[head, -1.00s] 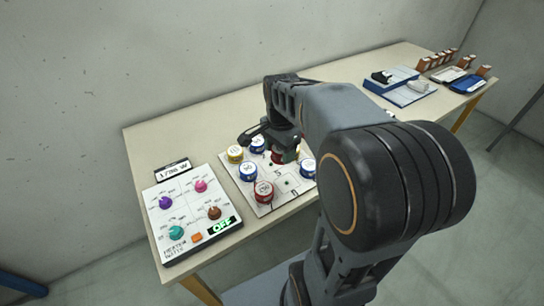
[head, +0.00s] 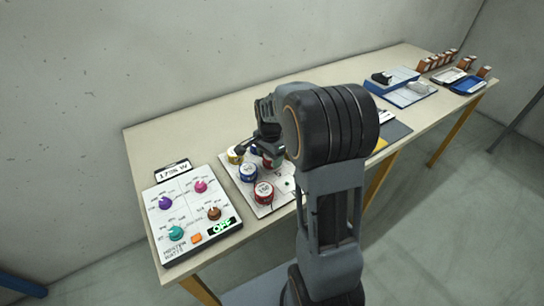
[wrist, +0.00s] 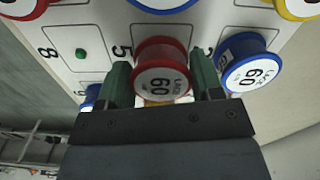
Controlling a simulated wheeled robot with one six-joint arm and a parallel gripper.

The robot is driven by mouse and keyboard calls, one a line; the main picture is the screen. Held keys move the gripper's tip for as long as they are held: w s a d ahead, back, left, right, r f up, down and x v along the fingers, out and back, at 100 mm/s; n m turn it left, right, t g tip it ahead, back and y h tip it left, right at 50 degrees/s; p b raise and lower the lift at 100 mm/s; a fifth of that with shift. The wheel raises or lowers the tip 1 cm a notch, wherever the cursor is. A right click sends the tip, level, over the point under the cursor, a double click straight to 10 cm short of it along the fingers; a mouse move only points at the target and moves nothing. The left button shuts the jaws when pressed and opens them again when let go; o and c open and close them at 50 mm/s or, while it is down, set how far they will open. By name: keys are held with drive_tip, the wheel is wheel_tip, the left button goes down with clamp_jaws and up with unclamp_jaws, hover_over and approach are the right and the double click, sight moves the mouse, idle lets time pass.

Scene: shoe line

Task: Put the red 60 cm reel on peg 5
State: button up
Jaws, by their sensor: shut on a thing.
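The red 60 reel (wrist: 161,75) sits between the green fingertips of my gripper (wrist: 164,85) in the wrist view, and my gripper is shut on it. The reel is over the cell marked 5 (wrist: 122,50) on the white peg board (wrist: 105,18). Its peg is hidden, and I cannot tell whether the reel is seated on it or just above. In the head view my gripper (head: 268,152) is low over the board (head: 284,199), and my arm hides much of it.
A blue 60 reel (wrist: 248,65) stands just right of the held reel. Other blue, yellow and red reels stand along the board's far side. A bare green peg (wrist: 82,53) shows at 8. A control panel (head: 187,222) lies left of the board.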

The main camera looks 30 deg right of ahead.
drive_tip(key=shift+f, duration=0.2)
drive_tip(key=shift+f+b, duration=0.4)
drive_tip(key=shift+f, duration=0.1)
drive_tip(key=o, duration=0.9)
drive_tip(key=shift+r, duration=0.1)
wheel_tip(320, 180, up, 12)
drive_tip(key=p, duration=0.2)
drive_tip(key=s+a+n+t, duration=0.1)
drive_tip(key=s+a+n, duration=0.1)
drive_tip(key=s+n, duration=0.2)
drive_tip(key=s+a+f+n+t, duration=0.1)
drive_tip(key=s+a+n, duration=0.2)
drive_tip(key=s+n, duration=0.2)
drive_tip(key=s+a+n+t, duration=0.1)
drive_tip(key=s+a+n, duration=0.2)
drive_tip(key=s+n, duration=0.2)
drive_tip(key=shift+s+a+f, duration=0.1)
drive_tip(key=shift+s+f, duration=0.1)
drive_tip(key=shift+s, duration=0.25)
drive_tip(key=shift+s+a+f, duration=0.1)
drive_tip(key=shift+s+f, duration=0.05)
drive_tip(key=shift+s, duration=0.3)
